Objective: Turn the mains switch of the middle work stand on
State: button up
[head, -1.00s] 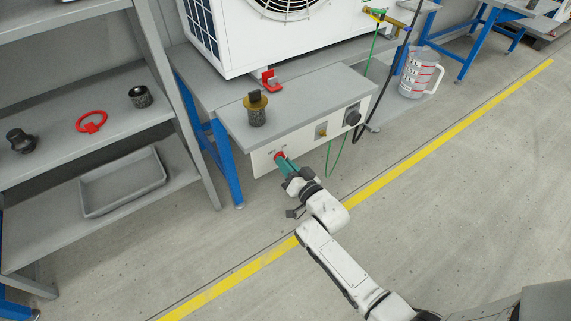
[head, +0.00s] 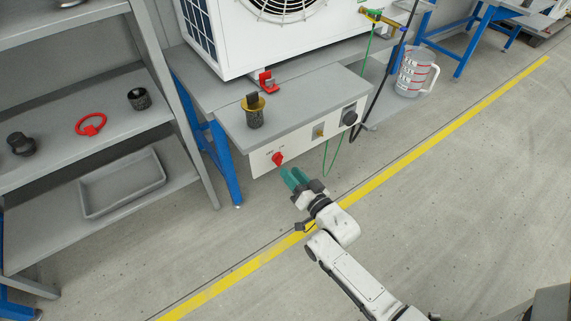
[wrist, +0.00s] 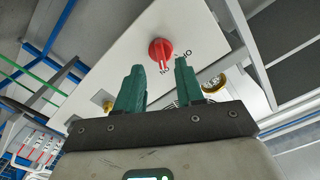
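The mains switch is a red rotary knob (head: 277,158) on the white front panel (head: 300,142) of the work stand. In the wrist view the red knob (wrist: 160,49) shows just beyond the fingertips. Its ridge runs down in that picture towards small lettering that looks like an upside-down "ON"; a second label lies to the right, too small to read surely. My gripper (head: 288,174) has green fingers and is in front of the panel, below and right of the knob, apart from it. In the wrist view the gripper (wrist: 159,80) is open with nothing between its fingers.
A dark cylinder with a brass flange (head: 254,112) and a red bracket (head: 268,82) are on the stand. Grey shelving (head: 185,130) stands left. The floor in front is clear.

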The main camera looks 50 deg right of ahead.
jog(key=p+v, duration=0.1)
jog(key=v, duration=0.5)
jog(key=shift+w, duration=0.1)
dwell(0.4)
jog(key=s+a+f+n+g+y, duration=0.25)
jog(key=a+n+g+y, duration=0.2)
jog(key=a+g, duration=0.35)
jog(key=s+a+r+n+g, duration=0.2)
jog(key=s+g, duration=0.2)
jog(key=s, duration=0.2)
jog(key=s+a+r+n+g, duration=0.2)
jog(key=s+g, duration=0.2)
jog(key=s, duration=0.3)
notch_tip(320, 180, up, 22)
jog(key=p, duration=2.1)
jog(key=shift+s, duration=0.35)
